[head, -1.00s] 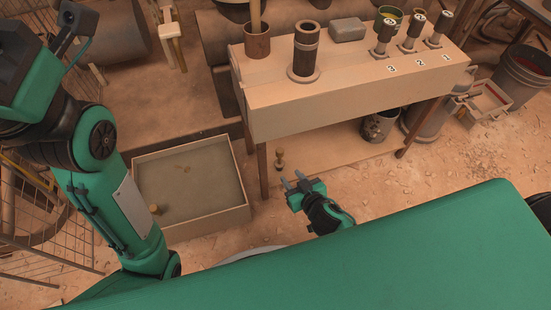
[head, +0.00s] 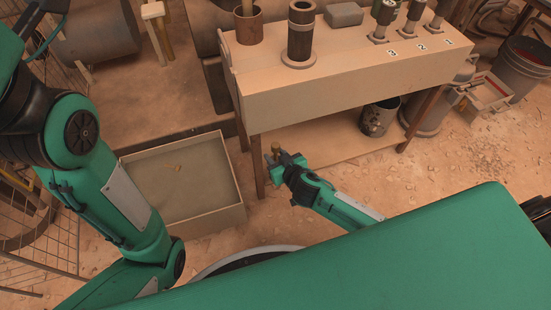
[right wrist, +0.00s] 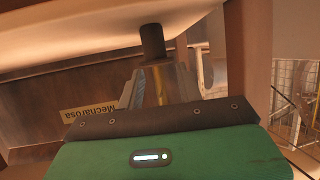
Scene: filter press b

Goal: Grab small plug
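The small plug (head: 276,148) has a brassy top and shows at the front left of the low shelf under the workbench. My right gripper (head: 281,160) is at the plug, with its fingers around it and partly hiding it. In the right wrist view the brassy part of the plug (right wrist: 161,85) lies between the grey fingers, and a dark cylinder extends beyond it to a pale surface. I cannot tell whether the fingers press on the plug. My left arm comes in at the left, but its gripper is out of view.
The workbench (head: 330,92) stands above and behind the right gripper; its front left leg (head: 257,165) is close by. A shallow tray (head: 215,222) stands to the left. A dark pot (head: 378,118) is on the low shelf farther right.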

